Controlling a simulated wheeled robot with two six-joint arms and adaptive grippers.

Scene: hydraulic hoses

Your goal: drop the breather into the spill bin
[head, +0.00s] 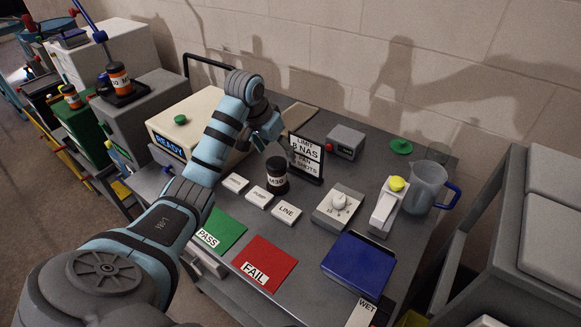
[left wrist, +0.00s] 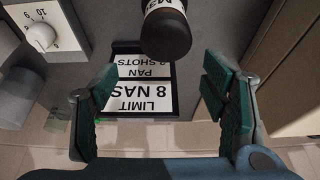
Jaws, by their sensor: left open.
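No part in view is labelled as the breather, and I cannot tell which it is. A dark jar with a white label band (head: 276,176) stands upright on the grey table; it also shows in the left wrist view (left wrist: 166,32), just beyond my fingertips. My left gripper (head: 272,138) is above and behind the jar, beside the LIMIT 8 NAS sign (head: 306,158). In the left wrist view its fingers (left wrist: 160,72) are apart with nothing between them. A yellow edge (head: 411,319) shows at the bottom of the head view; I cannot tell whether it is the spill bin. My right gripper is not in view.
Green PASS (head: 226,226) and red FAIL (head: 268,258) mats lie in front. A blue tray (head: 358,264), a dial box (head: 340,205), a yellow-topped device (head: 388,205) and a clear jug (head: 425,187) stand to the right. A beige READY machine (head: 185,118) is behind my left arm.

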